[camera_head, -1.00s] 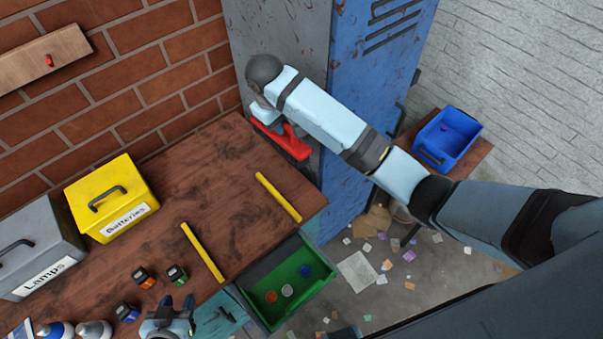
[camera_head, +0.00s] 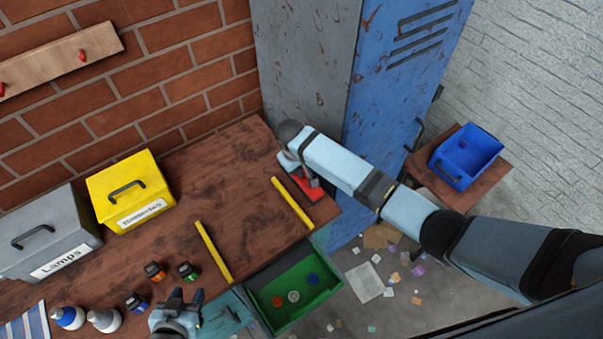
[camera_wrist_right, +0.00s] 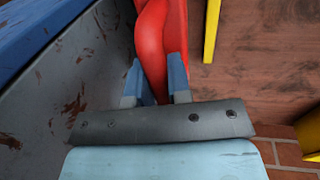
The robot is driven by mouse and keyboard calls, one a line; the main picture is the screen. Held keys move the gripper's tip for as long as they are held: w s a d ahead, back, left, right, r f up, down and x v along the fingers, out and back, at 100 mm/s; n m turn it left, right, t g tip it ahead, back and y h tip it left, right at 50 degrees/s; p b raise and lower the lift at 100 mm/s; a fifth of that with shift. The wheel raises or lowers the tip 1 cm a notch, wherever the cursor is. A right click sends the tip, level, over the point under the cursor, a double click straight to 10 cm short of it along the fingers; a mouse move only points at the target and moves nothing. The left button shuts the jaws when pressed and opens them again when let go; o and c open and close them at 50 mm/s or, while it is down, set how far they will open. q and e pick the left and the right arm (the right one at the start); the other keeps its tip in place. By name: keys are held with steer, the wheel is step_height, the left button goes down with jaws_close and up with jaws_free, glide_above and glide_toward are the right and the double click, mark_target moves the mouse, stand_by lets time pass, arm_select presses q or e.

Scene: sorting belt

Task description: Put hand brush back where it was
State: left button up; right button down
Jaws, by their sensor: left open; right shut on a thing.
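The red hand brush (camera_head: 309,187) is over the right end of the brown workbench (camera_head: 200,190), between a yellow strip (camera_head: 293,203) and the locker's grey side. In the head view my right gripper and wrist partly cover it. In the right wrist view the shut fingers of my right gripper (camera_wrist_right: 155,83) hold the red brush handle (camera_wrist_right: 160,35). I cannot tell whether the brush touches the bench top. My left gripper (camera_head: 183,297) is open and empty near the bench's front edge, left of the open green drawer (camera_head: 330,284).
The blue locker (camera_head: 395,110) stands close on the right. A yellow box (camera_head: 130,190), a grey box (camera_head: 45,235), bottles and small coloured blocks occupy the left of the bench. A second yellow strip (camera_head: 213,250) lies mid-bench. A blue bin (camera_head: 466,157) stands far right.

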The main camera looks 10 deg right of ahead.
steer(key=shift+f, duration=1.85)
steer(key=shift+f, duration=0.15)
steer(key=c, duration=1.1)
jaws_free()
steer(key=shift+o, duration=0.2)
